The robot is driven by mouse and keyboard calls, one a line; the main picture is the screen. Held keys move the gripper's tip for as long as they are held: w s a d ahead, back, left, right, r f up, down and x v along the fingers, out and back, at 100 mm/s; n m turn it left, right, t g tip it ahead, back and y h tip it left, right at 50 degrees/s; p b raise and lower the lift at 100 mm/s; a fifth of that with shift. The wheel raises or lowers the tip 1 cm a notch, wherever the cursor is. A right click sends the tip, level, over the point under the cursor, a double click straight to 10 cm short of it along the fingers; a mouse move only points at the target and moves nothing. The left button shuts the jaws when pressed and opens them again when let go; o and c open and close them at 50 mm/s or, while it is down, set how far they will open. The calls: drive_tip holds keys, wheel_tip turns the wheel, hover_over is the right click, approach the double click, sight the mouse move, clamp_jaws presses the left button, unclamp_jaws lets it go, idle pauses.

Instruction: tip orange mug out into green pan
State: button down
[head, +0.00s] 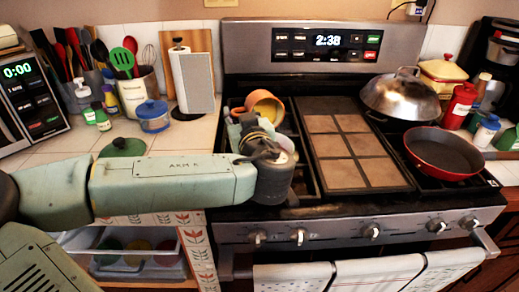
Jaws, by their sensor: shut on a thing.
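The orange mug (264,105) is up at the back left of the stove, beyond my wrist. It looks tilted, and its yellow-orange inside shows. My gripper (243,113) is at the mug's left side and shut on it; the fingertips are mostly hidden by my wrist. A round dark green piece (123,146) lies on the counter behind my arm; whether it is a lid or a pan cannot be told. No plainly green pan shows under the mug; my wrist hides that area.
A steel domed lid (400,96) stands at the back right of the stove. A flat tiled griddle (347,150) fills the middle. A paper towel roll (192,82), a blue-lidded jar (153,115) and utensil holders crowd the left counter. Bottles (459,104) stand right.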

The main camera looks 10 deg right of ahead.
drive_tip(key=shift+s+t+b, duration=0.15)
drive_tip(key=shift+t+b, duration=0.55)
drive_tip(key=shift+b, duration=2.35)
drive_tip(key=shift+s+r+b, duration=0.1)
drive_tip(key=shift+r+b, duration=0.1)
drive_tip(key=shift+b, duration=0.7)
drive_tip(key=shift+f+t+b, duration=0.15)
drive_tip(key=shift+t+b, duration=0.15)
drive_tip(key=shift+b, duration=0.5)
drive_tip(key=shift+s+t+b, duration=0.2)
drive_tip(key=shift+t+b, duration=0.4)
drive_tip(key=shift+b, duration=2.2)
drive_tip(key=shift+d+r+y+b, duration=0.1)
drive_tip(key=shift+r+y+b, duration=0.2)
drive_tip(key=shift+b, duration=0.15)
drive_tip(key=shift+s+f+t+b, duration=0.1)
drive_tip(key=shift+f+t+b, duration=0.15)
drive_tip(key=shift+b, duration=0.6)
drive_tip(key=t+b, duration=0.1)
drive_tip(key=b, duration=0.4)
drive_tip(key=shift+s+r, duration=0.1)
drive_tip(key=shift+s, duration=0.1)
drive_tip(key=shift+r+t+b, duration=0.15)
drive_tip(key=shift+t+b, duration=0.1)
drive_tip(key=shift+b, duration=0.5)
drive_tip(key=shift+s+b, duration=0.1)
drive_tip(key=shift+b, duration=0.75)
